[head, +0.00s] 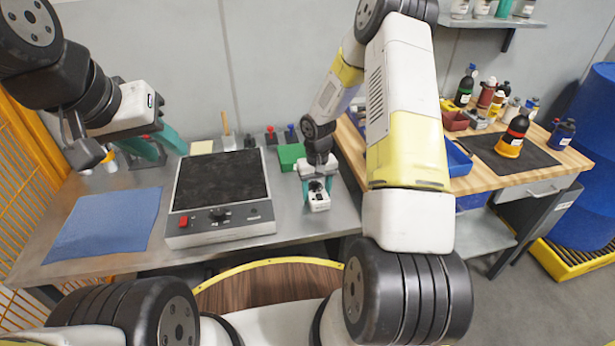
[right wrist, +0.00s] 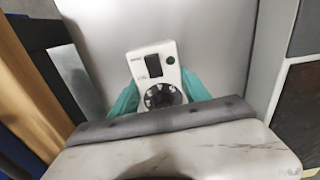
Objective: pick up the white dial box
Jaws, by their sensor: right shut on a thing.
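The white dial box (head: 319,203) is a small white case with a black dial and a dark switch. I cannot tell whether the box touches the table. My left gripper (head: 156,146) is raised at the left, its teal fingers apart and empty.
A black-topped unit (head: 221,224) with a red switch and knob stands left of the box. A blue mat (head: 105,224) lies at the left and a green block (head: 290,156) behind. A wooden bench (head: 560,165) with bottles stands right. Bare table (head: 345,215) shows beside the box.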

